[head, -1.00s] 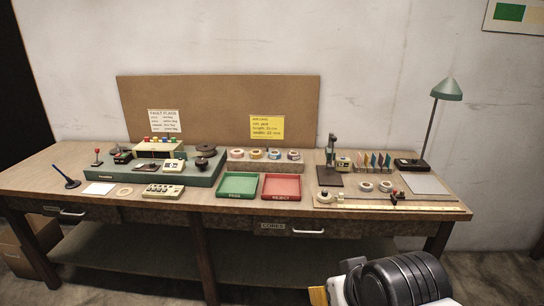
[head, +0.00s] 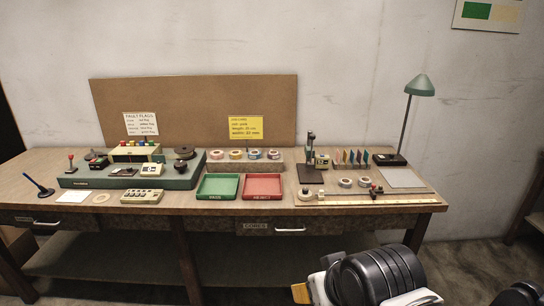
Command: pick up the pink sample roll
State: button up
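A row of small tape rolls (head: 236,154) stands on a low speckled block (head: 245,167) at the back middle of the bench, in the head view. Their coloured faces are small. The left-end roll (head: 218,154) looks pinkish, but I cannot tell for sure which roll is the pink sample. A part of my own arm, black and white with an orange piece, shows at the bottom right, in front of the bench and well away from the rolls. My gripper's fingers do not show.
A green tray (head: 217,195) and a red tray (head: 262,196) sit in front of the block. A dark stand (head: 311,170), more rolls (head: 345,183) and a lamp (head: 420,86) are to the right. A green console (head: 80,182) with devices is at left. A yellow card (head: 246,127) hangs behind.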

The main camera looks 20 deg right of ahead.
aim_at(217, 155)
jog(key=i+j+z, duration=0.1)
jog(key=i, duration=0.35)
jog(key=i+j, duration=0.2)
jog(key=i, duration=0.25)
jog(key=i+j+z, duration=0.15)
jog(key=i, duration=0.3)
jog(key=i+j+z, duration=0.1)
jog(key=i, duration=0.35)
jog(key=i+j+z, duration=0.1)
jog(key=i+j, duration=0.25)
jog(key=i, duration=0.05)
